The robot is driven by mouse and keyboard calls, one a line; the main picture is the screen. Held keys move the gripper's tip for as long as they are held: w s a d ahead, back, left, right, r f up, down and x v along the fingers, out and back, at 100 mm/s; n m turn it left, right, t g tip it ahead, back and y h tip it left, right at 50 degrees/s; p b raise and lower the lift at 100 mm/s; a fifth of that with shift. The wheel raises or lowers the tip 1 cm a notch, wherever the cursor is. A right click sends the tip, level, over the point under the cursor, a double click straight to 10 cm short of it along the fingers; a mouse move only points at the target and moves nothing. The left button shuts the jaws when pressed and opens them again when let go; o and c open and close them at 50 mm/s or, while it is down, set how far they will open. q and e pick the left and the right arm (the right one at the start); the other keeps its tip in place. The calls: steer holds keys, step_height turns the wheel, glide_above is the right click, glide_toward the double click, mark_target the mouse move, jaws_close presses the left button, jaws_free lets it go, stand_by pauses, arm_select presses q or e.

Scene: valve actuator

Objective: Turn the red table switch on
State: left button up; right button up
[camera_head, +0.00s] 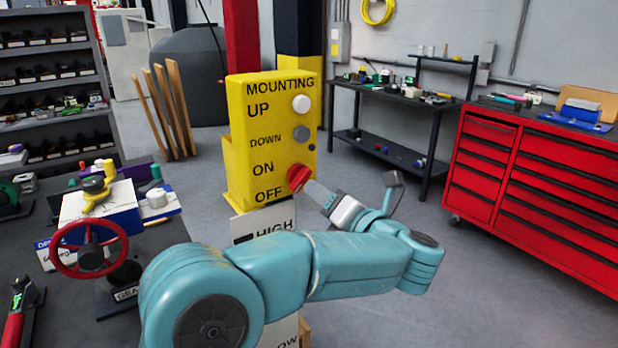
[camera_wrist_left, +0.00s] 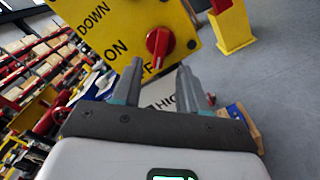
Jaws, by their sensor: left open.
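A yellow control box (camera_head: 238,140) stands in the middle of the head view, lettered MOUNTING, UP, DOWN, ON and OFF. The red switch (camera_head: 298,177) is a knob low on its right side, beside the ON and OFF words. My left gripper (camera_head: 314,190) is just right of the switch and overlaps its edge in this view. In the left wrist view, the switch (camera_wrist_left: 158,42) shows a pale line and lies beyond the fingertips, roughly between them. My left gripper (camera_wrist_left: 158,70) is open and empty there. I cannot tell whether it touches the knob. My right gripper is not in view.
A white button (camera_head: 301,103) and a grey button (camera_head: 301,133) sit above the switch. A table with a red handwheel (camera_head: 90,250) is at the left. A red tool cabinet (camera_head: 535,180) stands at the right.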

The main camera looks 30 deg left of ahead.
mark_target(303, 181)
arm_select(q)
steer(key=p+x, duration=0.1)
steer(key=x, duration=0.3)
steer(key=shift+a+r, duration=0.1)
steer(key=shift+a, duration=0.3)
steer(key=shift+w+a, duration=0.35)
steer(key=shift+a, duration=0.1)
jaws_close()
